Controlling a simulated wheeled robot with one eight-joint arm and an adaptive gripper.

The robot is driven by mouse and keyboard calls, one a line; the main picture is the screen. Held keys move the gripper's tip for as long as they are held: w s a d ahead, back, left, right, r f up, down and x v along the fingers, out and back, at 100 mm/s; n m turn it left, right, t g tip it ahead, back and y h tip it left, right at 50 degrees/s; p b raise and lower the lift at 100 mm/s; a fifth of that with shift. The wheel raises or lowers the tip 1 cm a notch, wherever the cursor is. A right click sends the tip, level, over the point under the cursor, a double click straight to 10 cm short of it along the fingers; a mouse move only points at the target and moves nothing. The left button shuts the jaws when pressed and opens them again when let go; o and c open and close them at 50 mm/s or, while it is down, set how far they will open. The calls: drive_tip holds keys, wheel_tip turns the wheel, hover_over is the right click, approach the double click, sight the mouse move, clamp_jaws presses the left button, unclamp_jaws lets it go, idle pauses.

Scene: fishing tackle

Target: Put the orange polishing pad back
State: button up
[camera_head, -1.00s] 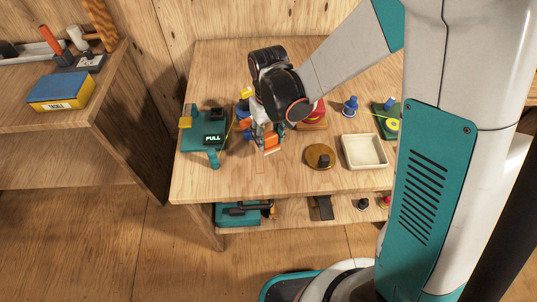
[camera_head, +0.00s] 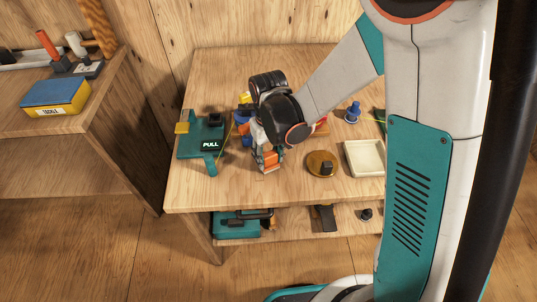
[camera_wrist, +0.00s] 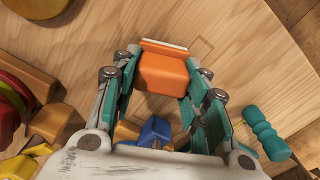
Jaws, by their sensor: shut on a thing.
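The orange polishing pad (camera_wrist: 163,74) is a small orange block with a pale strip along its far edge. My gripper (camera_wrist: 160,85) is shut on it, with the teal-lined fingers at its two sides in the wrist view. In the head view the pad (camera_head: 270,160) and my gripper (camera_head: 266,152) are over the front middle of the wooden table (camera_head: 240,192). I cannot tell whether the pad touches the tabletop. A thin square outline (camera_wrist: 203,48) is marked on the wood just beyond the pad's right side in the wrist view.
A teal fixture with a PULL label (camera_head: 210,146) stands left of my gripper. A round brown disc with a dark block (camera_head: 322,164) and a cream tray (camera_head: 364,158) lie to the right. Blue and yellow items crowd behind my gripper. The front strip of table is clear.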

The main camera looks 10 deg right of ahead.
sight(268, 152)
drive_tip(key=o, duration=1)
drive_tip(key=shift+f, duration=0.1)
wheel_tip(268, 152, up, 12)
drive_tip(key=p, duration=0.4)
drive_tip(key=shift+r+p, duration=0.2)
drive_tip(key=shift+p, duration=0.1)
